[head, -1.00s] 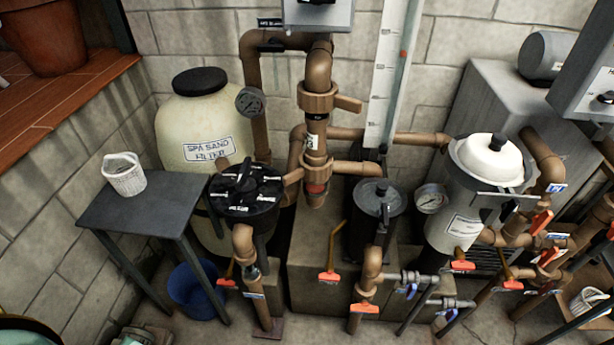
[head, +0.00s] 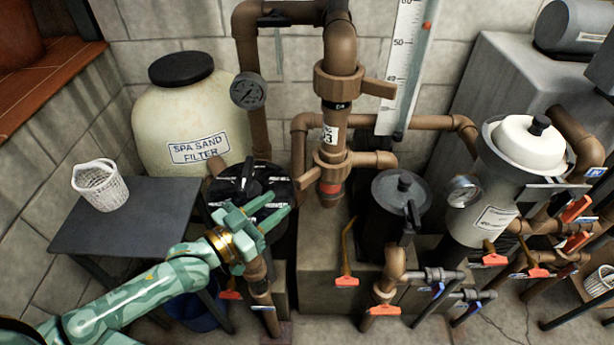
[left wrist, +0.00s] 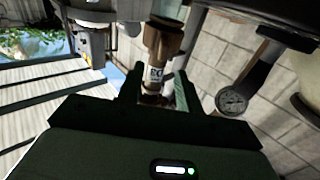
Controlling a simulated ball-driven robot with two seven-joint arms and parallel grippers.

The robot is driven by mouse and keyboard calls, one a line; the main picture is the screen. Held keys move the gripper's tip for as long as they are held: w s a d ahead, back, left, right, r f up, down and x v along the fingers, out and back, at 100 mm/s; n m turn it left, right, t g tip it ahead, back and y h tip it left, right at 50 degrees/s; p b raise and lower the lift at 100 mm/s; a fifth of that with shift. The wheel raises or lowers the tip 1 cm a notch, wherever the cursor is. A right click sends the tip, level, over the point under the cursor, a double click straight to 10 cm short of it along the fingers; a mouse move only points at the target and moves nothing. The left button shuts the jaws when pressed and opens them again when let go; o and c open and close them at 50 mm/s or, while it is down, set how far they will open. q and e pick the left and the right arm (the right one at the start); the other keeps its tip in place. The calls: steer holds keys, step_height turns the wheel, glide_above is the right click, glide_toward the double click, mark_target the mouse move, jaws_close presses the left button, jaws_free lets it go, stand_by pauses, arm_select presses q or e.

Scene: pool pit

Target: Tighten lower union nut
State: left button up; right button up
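The lower union nut (head: 332,165) is a brown ribbed collar with a side lug, low on the vertical brown pipe at centre. A labelled pipe length is above it and a red band below. The upper union nut (head: 338,85) is higher on the same pipe. My left gripper (head: 280,204) is green, open and empty, left of and below the lower nut, apart from it in the picture. In the left wrist view, the dark fingers (left wrist: 158,90) stand apart with the labelled pipe (left wrist: 156,74) beyond them. The lower nut is partly hidden there. My right gripper is not in view.
A black multiport valve (head: 272,188) is behind my left gripper. A cream sand filter (head: 190,125) and a grey table (head: 150,215) with a white basket (head: 100,186) are at left. A dark lidded pot (head: 392,215) and orange-handled valves stand right of the pipe.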

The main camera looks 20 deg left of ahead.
mark_target(309, 183)
arm_select(q)
steer(key=x, duration=0.5)
steer(key=shift+w+a+f+b, duration=0.15)
steer(key=shift+a+f+b, duration=0.1)
steer(key=shift+a+b, duration=0.15)
steer(key=b+x, duration=0.1)
steer(key=x, duration=0.5)
steer(key=shift+d, duration=0.1)
steer(key=shift+w+d, duration=0.1)
steer(key=shift+w, duration=0.2)
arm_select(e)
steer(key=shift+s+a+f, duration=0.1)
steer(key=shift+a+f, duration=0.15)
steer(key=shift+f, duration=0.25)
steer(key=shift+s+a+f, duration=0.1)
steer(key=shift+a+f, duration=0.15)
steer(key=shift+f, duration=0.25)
arm_select(q)
steer(key=shift+c, duration=0.5)
jaws_close()
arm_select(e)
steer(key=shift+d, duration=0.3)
